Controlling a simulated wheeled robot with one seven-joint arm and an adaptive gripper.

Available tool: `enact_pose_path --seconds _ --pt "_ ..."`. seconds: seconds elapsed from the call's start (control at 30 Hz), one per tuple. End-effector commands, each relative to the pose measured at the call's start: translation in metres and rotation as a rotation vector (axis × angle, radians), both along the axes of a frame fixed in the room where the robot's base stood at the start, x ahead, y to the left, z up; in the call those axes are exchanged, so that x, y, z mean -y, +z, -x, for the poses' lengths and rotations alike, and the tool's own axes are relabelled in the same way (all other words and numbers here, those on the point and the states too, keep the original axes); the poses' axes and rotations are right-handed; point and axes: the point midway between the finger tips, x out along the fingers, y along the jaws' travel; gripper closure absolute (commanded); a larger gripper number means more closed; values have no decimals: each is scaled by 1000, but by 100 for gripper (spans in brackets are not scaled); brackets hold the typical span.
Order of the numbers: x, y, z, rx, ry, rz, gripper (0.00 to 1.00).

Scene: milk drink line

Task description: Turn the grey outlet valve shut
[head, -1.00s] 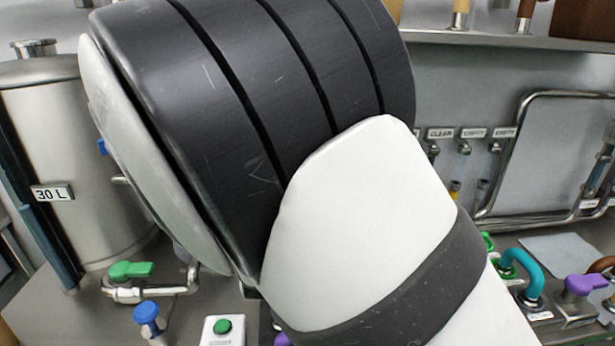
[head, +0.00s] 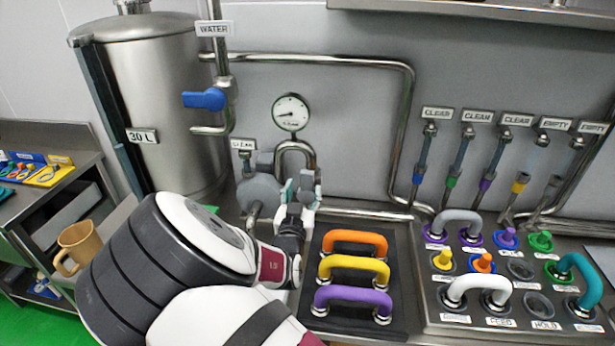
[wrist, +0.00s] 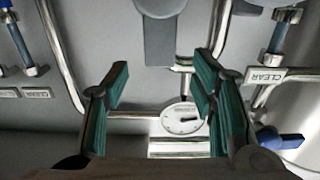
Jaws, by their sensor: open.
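A grey lever with a round hub, which looks like the grey outlet valve (wrist: 160,42), shows at the top of the wrist view, beyond my fingertips and between their lines. In the head view a grey disc with a short upright bar (head: 258,192), probably the same valve, stands just left of my gripper (head: 303,187). In the wrist view my gripper (wrist: 161,72) is open, with teal pads apart and nothing between them. I see no contact with the lever. My wrist hides part of the pipework below.
A pressure gauge (head: 291,112) and bent pipe stand close behind my gripper. A blue valve (head: 205,99) is on the tank's (head: 160,100) pipe. Orange, yellow and purple handles (head: 352,268) lie right of my wrist. A panel of coloured fittings (head: 520,317) is farther right.

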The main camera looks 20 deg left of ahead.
Motion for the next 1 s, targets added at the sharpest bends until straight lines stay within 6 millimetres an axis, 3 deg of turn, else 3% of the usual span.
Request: enact_pose_path --seconds 0.2,0.4,0.8,0.83,1.0 --pt "-9 -1 -41 0 0 1 48" --pt "-15 -1 -63 -1 0 1 48" --pt "-17 0 -71 -2 1 0 48" --pt "-17 0 -71 -2 1 0 51" --pt "-17 0 -71 -2 1 0 89"
